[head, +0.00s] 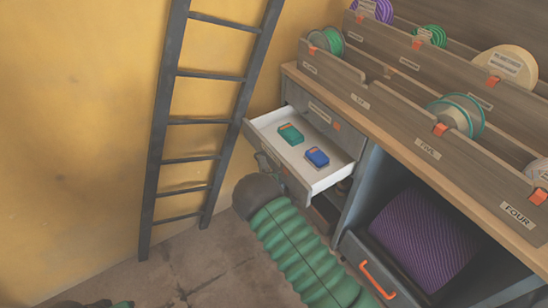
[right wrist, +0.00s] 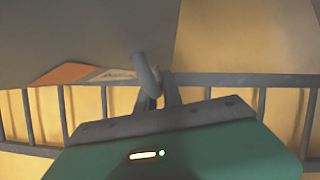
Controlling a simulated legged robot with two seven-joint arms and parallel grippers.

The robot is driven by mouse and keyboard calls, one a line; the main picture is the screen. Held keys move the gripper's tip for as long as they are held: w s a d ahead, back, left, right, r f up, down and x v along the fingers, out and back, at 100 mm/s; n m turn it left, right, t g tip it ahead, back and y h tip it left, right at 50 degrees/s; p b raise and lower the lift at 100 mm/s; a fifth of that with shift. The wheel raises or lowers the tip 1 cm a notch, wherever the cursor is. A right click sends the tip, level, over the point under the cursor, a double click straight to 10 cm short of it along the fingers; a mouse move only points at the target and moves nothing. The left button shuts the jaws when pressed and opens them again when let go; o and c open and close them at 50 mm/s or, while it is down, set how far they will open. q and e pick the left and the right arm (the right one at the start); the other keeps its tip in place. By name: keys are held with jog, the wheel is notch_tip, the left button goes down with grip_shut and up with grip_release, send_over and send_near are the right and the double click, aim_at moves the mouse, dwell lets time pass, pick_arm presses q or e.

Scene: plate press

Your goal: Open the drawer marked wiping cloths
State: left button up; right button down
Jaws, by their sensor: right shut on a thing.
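A drawer (head: 263,126) with a white inside stands pulled out from the grey cabinet below the worktop. It holds a green item (head: 291,134) and a blue item (head: 317,156). The writing on its front cannot be read from here. My right gripper (head: 266,163) is at the outer face of this drawer, at the end of my green ribbed arm, and partly hidden. In the right wrist view the gripper (right wrist: 156,88) is shut on a grey rounded handle (right wrist: 146,74). A dark and green part at the bottom left edge may be my left gripper, mostly cut off.
A dark ladder (head: 208,121) leans on the yellow wall left of the drawer. Above are wooden racks (head: 400,90) with spools. A lower bin (head: 385,255) with an orange handle holds a purple roll (head: 418,228). The floor at lower left is clear.

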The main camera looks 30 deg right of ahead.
jog(key=s+a, duration=0.1)
jog(key=a, duration=1.2)
jog(key=shift+s+f+p, duration=0.2)
jog(key=shift+f+p, duration=0.1)
jog(key=shift+p, duration=0.15)
jog(key=shift+a, duration=0.15)
jog(key=c, duration=1.5)
grip_release()
jog(key=shift+w+r, duration=0.1)
jog(key=shift+r, duration=0.1)
